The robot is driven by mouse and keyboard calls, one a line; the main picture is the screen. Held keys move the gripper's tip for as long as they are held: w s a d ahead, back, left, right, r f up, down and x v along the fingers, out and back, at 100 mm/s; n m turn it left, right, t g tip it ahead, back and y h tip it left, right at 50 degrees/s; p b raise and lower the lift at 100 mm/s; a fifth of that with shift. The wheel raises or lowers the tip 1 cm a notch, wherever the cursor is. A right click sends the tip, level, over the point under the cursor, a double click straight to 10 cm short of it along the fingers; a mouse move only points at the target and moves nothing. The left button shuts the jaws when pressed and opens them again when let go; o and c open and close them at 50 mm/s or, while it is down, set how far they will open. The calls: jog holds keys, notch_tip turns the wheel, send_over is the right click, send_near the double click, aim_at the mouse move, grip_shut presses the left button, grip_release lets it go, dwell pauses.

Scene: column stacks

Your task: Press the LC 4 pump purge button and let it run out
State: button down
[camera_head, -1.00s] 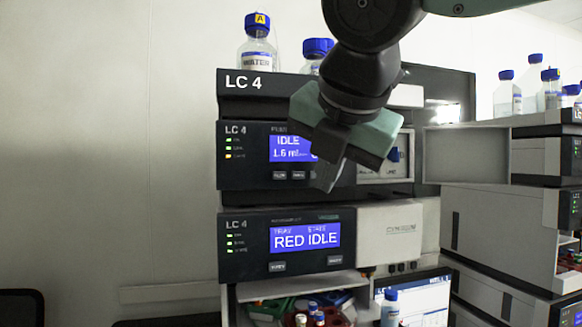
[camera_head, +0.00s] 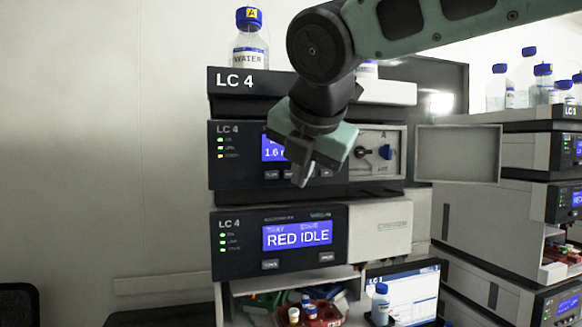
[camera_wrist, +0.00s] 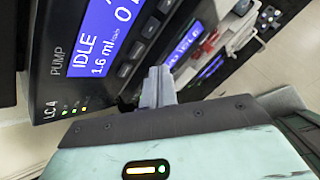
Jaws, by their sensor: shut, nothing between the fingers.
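The LC 4 pump module (camera_head: 236,178) is the upper unit of the stack, with small buttons (camera_head: 271,175) under its blue display (camera_head: 272,149). In the wrist view the pump display (camera_wrist: 97,42) reads IDLE and 1.6 ml, and the button row (camera_wrist: 125,70) runs along it; button labels are too small to read. My gripper (camera_head: 301,181) is shut and empty, in front of the pump's button row, covering part of the display and buttons. In the wrist view the fingertips (camera_wrist: 158,76) are beside the row's near end; I cannot tell whether they touch the panel.
Below is the LC 4 autosampler (camera_head: 240,262), its display reading RED IDLE. An open door (camera_head: 458,154) sticks out to the right of the pump. A water bottle (camera_head: 249,48) stands on top.

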aim_at(292, 186)
jog(key=shift+w+a, duration=0.25)
jog(key=shift+w, duration=0.5)
jog(key=shift+w+p, duration=0.1)
jog(key=shift+p, duration=0.35)
dwell(1.1)
jog(key=shift+w+a, duration=0.1)
jog(key=shift+w, duration=0.2)
jog(key=shift+w+a+p, duration=0.1)
jog(key=shift+w+p, duration=0.3)
jog(key=shift+p, duration=0.2)
dwell(0.5)
jog(key=shift+s, duration=0.1)
jog(key=shift+s+d+b, duration=0.2)
jog(key=shift+s+b, duration=0.1)
jog(key=shift+s, duration=0.4)
jog(key=shift+s+d+b, duration=0.25)
jog(key=shift+s, duration=0.55)
jog(key=shift+s+d+b, duration=0.2)
jog(key=shift+s+b, duration=0.05)
jog(key=shift+s, duration=0.6)
jog(key=shift+s+d+b, duration=0.25)
jog(key=shift+s, duration=0.55)
